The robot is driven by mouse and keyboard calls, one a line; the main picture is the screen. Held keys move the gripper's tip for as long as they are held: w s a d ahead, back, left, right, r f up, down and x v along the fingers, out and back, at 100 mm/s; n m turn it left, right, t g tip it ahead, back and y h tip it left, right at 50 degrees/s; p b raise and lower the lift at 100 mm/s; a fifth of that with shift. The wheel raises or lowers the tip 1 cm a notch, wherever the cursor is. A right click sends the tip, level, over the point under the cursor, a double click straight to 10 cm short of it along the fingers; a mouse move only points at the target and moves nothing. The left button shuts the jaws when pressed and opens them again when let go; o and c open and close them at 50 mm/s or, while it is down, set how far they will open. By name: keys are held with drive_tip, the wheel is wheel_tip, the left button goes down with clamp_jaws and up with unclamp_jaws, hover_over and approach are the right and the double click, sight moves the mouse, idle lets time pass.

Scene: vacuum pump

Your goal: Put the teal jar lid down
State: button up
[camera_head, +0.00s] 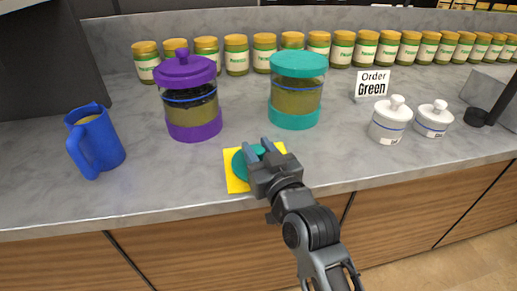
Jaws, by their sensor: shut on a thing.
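The teal jar lid (240,166) is a round teal piece over the yellow square (236,185) near the counter's front edge. My gripper (259,150) is shut on the lid and covers its right part. I cannot tell whether the lid touches the yellow square or hangs just above it. The teal jar (297,96) stands upright behind my gripper, with a teal base, a teal upper band and brownish-green contents.
A purple lidded jar (190,98) and a blue mug (97,138) stand to the left. Two white lidded pots (389,124) and an "Order Green" sign (372,84) are on the right. Several labelled jars (236,56) line the back. Counter left of the yellow square is clear.

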drive_tip(key=shift+f, duration=0.1)
drive_tip(key=o, duration=1)
drive_tip(key=shift+o, duration=0.2)
drive_tip(key=shift+r, duration=0.3)
drive_tip(key=b+v, duration=0.1)
drive_tip(key=v, duration=1.1)
drive_tip(key=shift+f, duration=0.2)
